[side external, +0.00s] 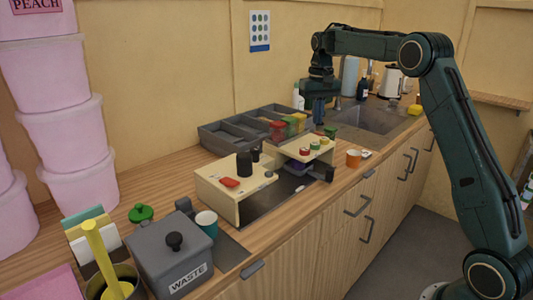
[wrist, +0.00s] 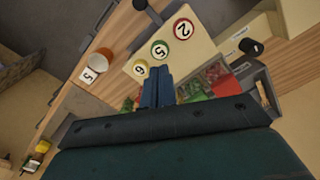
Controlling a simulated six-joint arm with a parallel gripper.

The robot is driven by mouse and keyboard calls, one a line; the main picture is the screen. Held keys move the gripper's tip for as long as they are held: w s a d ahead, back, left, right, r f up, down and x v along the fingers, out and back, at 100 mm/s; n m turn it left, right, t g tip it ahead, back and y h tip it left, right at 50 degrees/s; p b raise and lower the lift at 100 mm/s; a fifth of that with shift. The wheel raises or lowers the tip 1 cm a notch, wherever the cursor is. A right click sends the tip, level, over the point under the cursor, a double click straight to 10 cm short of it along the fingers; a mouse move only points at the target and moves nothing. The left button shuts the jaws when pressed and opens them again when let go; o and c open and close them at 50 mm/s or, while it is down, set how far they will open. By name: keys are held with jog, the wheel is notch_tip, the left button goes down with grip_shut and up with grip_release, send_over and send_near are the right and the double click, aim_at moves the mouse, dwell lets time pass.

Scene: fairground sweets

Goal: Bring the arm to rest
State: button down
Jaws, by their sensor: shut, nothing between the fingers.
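My gripper (side external: 319,108) hangs from the raised arm over the counter, close to the sink's left end. In the wrist view its two blue fingers (wrist: 158,88) are together with nothing between them. It is above the surface and does not appear to touch anything. My arm reaches in from the right, with its elbow high.
A divided grey tray (side external: 225,133) with red, yellow and green sweets lies by the wall. A cream stand (side external: 235,200) and numbered jars (wrist: 160,50) are nearby. An orange cup (side external: 353,158), the sink (side external: 375,120) and a grey WASTE bin (side external: 170,262) share the counter.

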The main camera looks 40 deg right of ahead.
jog(key=s+a+r+n+t, duration=0.1)
jog(key=s+a+r+n, duration=0.1)
jog(key=s+a+r, duration=0.4)
jog(key=s+a+r+n+t, duration=0.1)
jog(key=s+a+r+t, duration=0.15)
jog(key=s+a, duration=0.6)
jog(key=s+a+f+n+t, duration=0.1)
jog(key=s+a+f, duration=0.2)
jog(key=s, duration=0.6)
jog(key=s+a+f+n+t, duration=0.1)
jog(key=s+a+f+n, duration=0.1)
jog(key=s, duration=0.7)
jog(key=shift+s+a+f, duration=0.4)
jog(key=shift+a+f, duration=0.4)
jog(key=shift+f, duration=0.15)
